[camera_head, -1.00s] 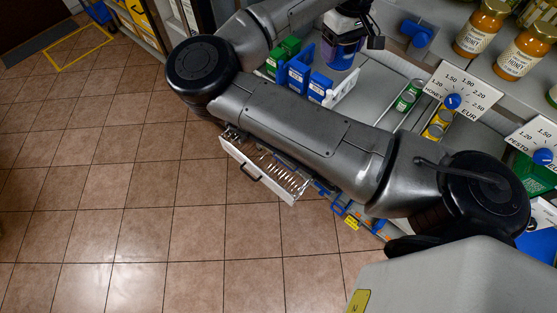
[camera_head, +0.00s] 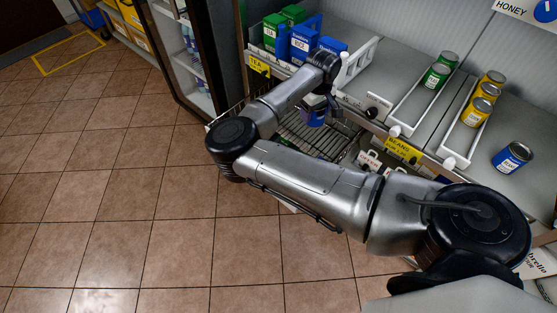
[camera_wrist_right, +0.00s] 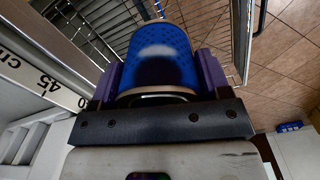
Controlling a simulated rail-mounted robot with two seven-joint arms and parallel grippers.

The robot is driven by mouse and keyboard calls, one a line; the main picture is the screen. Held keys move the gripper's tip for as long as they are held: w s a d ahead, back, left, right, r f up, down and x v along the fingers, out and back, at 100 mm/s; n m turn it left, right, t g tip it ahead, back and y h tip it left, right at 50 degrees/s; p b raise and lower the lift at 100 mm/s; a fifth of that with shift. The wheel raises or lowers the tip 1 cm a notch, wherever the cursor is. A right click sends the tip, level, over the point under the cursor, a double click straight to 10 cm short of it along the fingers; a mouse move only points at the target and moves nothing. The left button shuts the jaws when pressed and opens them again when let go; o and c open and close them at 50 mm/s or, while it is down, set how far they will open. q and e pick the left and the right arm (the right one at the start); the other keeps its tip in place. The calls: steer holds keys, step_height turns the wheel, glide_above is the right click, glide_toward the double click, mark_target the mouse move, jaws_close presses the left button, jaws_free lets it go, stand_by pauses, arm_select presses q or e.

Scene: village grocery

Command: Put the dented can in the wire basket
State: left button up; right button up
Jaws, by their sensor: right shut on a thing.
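My right gripper (camera_head: 317,99) is shut on a blue can (camera_head: 314,118), which hangs above the wire basket (camera_head: 292,128). In the right wrist view the can (camera_wrist_right: 160,50) sits between the two purple fingers, and wire bars of the basket (camera_wrist_right: 85,28) show beyond it. I cannot make out a dent on the held can from these views. The can appears above the basket's bars; its exact height is unclear. My right forearm hides part of the basket. My left gripper is not in view.
Another blue can (camera_head: 513,157) stands on the right shelf. Green cans (camera_head: 437,74) and yellow cans (camera_head: 478,108) stand in shelf lanes. Green boxes (camera_head: 279,31) and blue boxes (camera_head: 302,44) stand at the upper left. A shelf edge with a yellow beans label (camera_head: 403,150) borders the basket. The floor is clear.

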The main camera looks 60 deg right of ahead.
step_height(320, 180, down, 18)
steer(key=w+b, duration=0.1)
steer(key=b, duration=0.8)
steer(key=w+a+f+b, duration=0.1)
steer(key=w+f+b, duration=0.1)
steer(key=w, duration=0.1)
steer(key=w+a+f+b, duration=0.1)
steer(key=w+f+b, duration=0.1)
steer(key=w, duration=0.1)
steer(key=w+a+f+b, duration=0.2)
steer(key=w+f, duration=0.1)
steer(key=shift+w, duration=0.4)
steer(key=shift+w+a+f, duration=0.2)
steer(key=shift+w+f, duration=0.05)
steer(key=shift+w, duration=0.2)
step_height(320, 180, down, 4)
steer(key=b, duration=0.3)
steer(key=shift+f, duration=0.1)
steer(key=o, duration=1.1)
steer(key=shift+c, duration=0.2)
